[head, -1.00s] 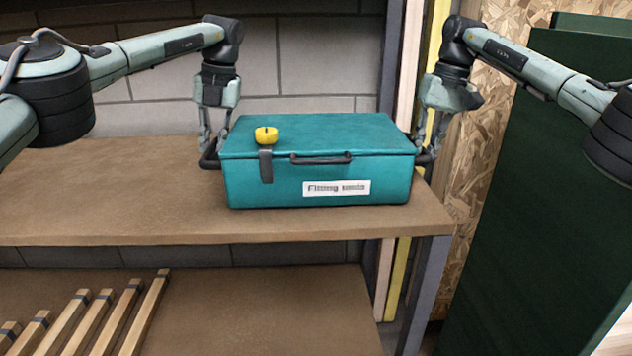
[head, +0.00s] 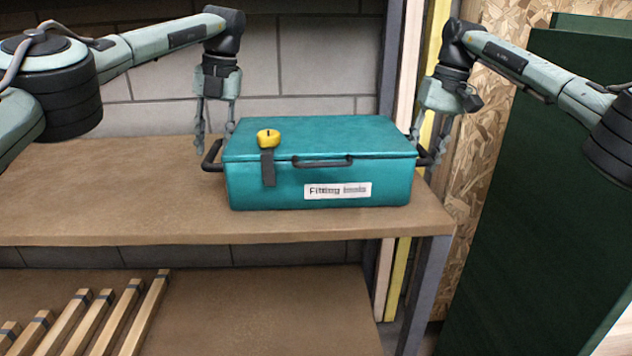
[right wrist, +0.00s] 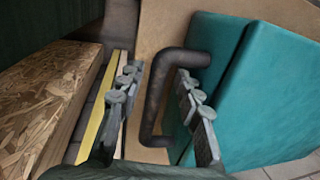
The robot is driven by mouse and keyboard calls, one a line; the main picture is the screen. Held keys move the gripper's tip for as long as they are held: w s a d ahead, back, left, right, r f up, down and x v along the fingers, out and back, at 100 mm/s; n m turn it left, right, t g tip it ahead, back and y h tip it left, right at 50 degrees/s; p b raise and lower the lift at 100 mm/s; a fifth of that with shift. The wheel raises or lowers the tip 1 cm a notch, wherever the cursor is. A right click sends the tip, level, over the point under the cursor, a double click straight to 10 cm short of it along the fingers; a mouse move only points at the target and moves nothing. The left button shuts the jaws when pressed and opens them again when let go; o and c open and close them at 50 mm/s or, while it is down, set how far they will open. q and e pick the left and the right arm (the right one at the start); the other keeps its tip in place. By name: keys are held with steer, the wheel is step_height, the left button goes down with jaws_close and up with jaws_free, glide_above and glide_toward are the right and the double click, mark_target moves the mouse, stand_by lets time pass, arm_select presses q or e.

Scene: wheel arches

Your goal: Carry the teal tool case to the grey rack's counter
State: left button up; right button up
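The teal tool case (head: 318,138) stands upright on a brown wooden board (head: 110,190) with a grey post, near its right end. It has a label, a front handle and dark side handles. My left gripper (head: 215,145) is open, its fingers pointing down at the left side handle (head: 211,156). My right gripper (head: 427,140) is open at the right side handle (head: 425,158). In the right wrist view the open right gripper (right wrist: 160,92) has its fingers on either side of that handle (right wrist: 150,105), with gaps showing. The case (right wrist: 265,90) fills the right there.
A yellow tape-measure-like item (head: 268,138) with a dark strap sits at the lid's front edge. Several wooden strips (head: 105,315) lie on the lower shelf (head: 260,310). A block wall is behind; dark green panels (head: 560,190) stand right. The board left of the case is clear.

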arm_select(q)
steer(key=v, duration=0.4)
steer(key=shift+d+r, duration=0.1)
steer(key=shift+r, duration=0.15)
steer(key=shift+s+r, duration=0.1)
steer(key=shift+r, duration=0.5)
steer(key=o, duration=1.2)
arm_select(e)
steer(key=o, duration=1.2)
steer(key=shift+r, duration=0.1)
